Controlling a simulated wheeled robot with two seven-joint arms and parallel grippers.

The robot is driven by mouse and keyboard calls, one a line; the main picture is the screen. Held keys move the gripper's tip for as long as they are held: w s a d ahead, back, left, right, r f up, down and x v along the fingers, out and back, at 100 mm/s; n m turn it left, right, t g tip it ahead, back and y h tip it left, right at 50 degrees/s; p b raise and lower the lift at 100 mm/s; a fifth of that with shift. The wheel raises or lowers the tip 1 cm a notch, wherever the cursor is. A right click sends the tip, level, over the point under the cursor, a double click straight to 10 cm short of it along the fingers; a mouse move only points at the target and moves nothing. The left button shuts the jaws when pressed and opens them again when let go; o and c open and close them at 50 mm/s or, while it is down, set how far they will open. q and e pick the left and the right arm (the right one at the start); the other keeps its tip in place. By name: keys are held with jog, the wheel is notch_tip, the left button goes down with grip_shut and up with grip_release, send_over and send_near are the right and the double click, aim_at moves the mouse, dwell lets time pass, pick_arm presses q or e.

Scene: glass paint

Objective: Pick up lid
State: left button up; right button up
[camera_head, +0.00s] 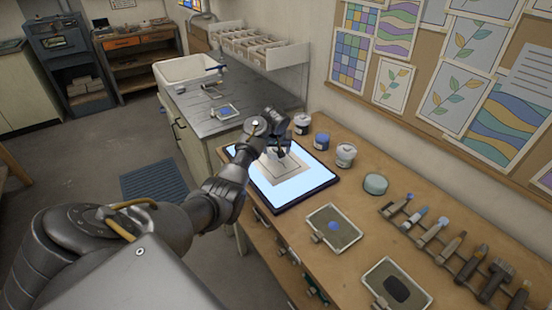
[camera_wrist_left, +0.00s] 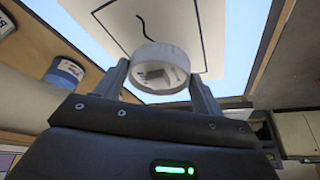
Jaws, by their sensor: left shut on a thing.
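My left gripper (camera_head: 280,152) is over the lit panel (camera_head: 300,195) on the bench. The piece is held in front of the paper on the panel. In the head view it is too small and covered to make out. My right gripper is not in view.
A pale round dish-like thing (camera_head: 376,184) sits right of the jars. Two framed trays (camera_head: 345,215) (camera_head: 420,290) lie near the front edge. A row of brushes and tools (camera_head: 455,245) is at the right. The wall with pictures bounds the bench behind.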

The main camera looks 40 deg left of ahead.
pick_arm(q)
jog(key=s+d+r+p, duration=0.3)
jog(key=s+d+r, duration=0.2)
jog(key=s+r, duration=0.4)
jog(key=s, duration=0.4)
jog(key=shift+r, duration=0.15)
jog(key=shift+a, duration=0.1)
